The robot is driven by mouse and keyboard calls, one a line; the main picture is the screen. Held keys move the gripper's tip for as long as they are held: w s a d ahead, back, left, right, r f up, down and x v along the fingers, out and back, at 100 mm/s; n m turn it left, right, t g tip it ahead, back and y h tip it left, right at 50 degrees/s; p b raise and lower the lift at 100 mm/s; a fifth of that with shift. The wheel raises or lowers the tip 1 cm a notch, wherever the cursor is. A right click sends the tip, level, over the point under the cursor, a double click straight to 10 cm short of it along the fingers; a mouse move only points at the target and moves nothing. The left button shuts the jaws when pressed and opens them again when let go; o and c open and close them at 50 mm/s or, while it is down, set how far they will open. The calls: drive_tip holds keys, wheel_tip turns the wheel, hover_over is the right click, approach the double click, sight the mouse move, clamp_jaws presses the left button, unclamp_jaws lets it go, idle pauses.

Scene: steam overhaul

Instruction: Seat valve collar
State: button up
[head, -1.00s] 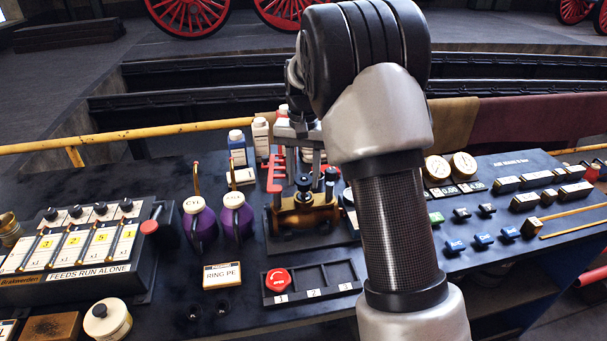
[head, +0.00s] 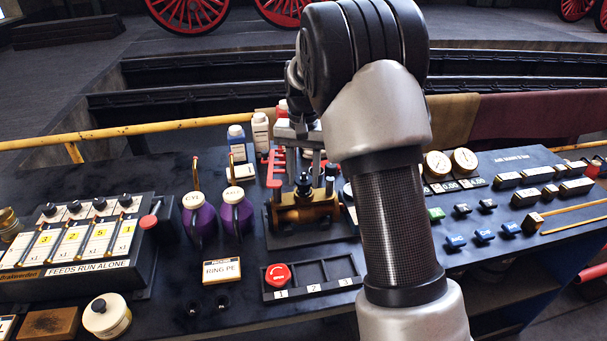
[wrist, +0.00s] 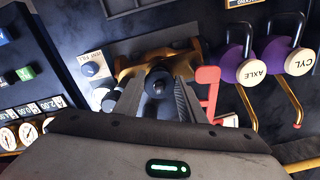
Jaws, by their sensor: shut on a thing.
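A brass valve body (head: 306,213) stands on a dark base in the middle of the bench. It also shows in the wrist view (wrist: 130,64). My gripper (wrist: 158,92) points down over the valve, its two fingers on either side of a round black part (wrist: 157,80). This part appears to be the valve collar. It sits directly over the brass body, but I cannot tell whether it rests fully down on it.
A red upright bracket (head: 276,168) stands close beside the valve. Two purple oil jugs (head: 199,222) are left of it. A numbered tray (head: 335,272) in front holds a red knob (head: 277,276) in slot 1. Gauges (head: 463,160) and small blocks are to the right.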

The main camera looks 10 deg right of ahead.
drive_tip(key=shift+f, duration=0.3)
idle(0.4)
drive_tip(key=o, duration=1.6)
drive_tip(key=shift+r, duration=0.1)
drive_tip(key=shift+a+r+p, duration=0.1)
drive_tip(key=shift+r+p, duration=1.3)
drive_tip(key=shift+r, duration=0.35)
wheel_tip(320, 180, up, 7)
drive_tip(key=p, duration=0.5)
drive_tip(key=shift+r+p, duration=0.15)
drive_tip(key=shift+p, duration=0.15)
